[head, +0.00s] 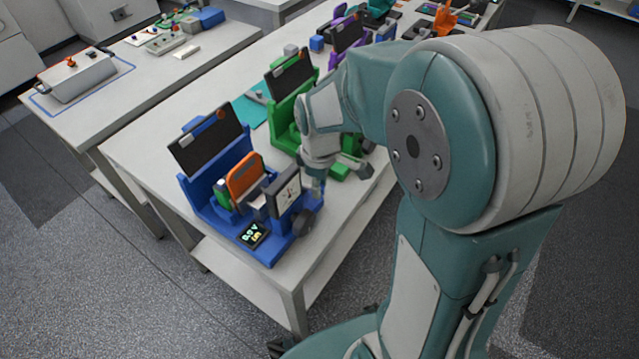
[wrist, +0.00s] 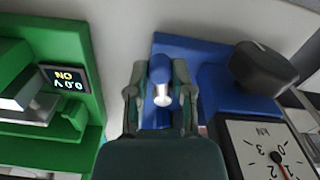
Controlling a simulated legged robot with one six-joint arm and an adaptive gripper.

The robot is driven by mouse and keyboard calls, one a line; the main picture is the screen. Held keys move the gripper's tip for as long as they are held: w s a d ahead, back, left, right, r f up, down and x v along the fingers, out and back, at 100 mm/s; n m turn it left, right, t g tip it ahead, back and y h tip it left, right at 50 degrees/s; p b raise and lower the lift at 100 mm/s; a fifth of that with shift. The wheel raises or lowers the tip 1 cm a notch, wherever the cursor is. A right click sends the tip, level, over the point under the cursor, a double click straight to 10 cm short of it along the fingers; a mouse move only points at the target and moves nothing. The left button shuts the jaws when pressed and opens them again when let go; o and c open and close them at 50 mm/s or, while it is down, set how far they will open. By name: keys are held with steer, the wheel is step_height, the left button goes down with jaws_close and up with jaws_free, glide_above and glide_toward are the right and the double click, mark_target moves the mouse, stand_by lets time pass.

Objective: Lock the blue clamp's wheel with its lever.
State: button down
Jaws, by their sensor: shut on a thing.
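The blue clamp (head: 205,212) stands at the near end of the bench in the head view, and its blue base (wrist: 190,46) shows in the wrist view. Its dark wheel (head: 303,222) is on its right side; it also shows in the wrist view (wrist: 265,68). A small lever with a blue top and pale metal stem (wrist: 161,72) stands left of the wheel. My gripper (wrist: 160,90) is shut on the lever, one finger on each side. In the head view my gripper (head: 316,182) reaches down at the clamp's right rear, and the lever is hidden.
A dial gauge (head: 289,193) on the clamp stands close to my gripper; it also shows at the wrist view's lower right (wrist: 268,152). A green clamp (head: 285,118) is just behind, its display (wrist: 66,79) left of my gripper. Purple and orange units stand farther back.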

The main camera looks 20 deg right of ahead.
steer(key=shift+s+a+m, duration=0.25)
steer(key=shift+m, duration=0.45)
steer(key=shift+s+a+m, duration=0.2)
steer(key=shift+m, duration=0.5)
steer(key=c, duration=0.5)
jaws_free()
step_height(320, 180, up, 12)
steer(key=shift+a+f, duration=0.1)
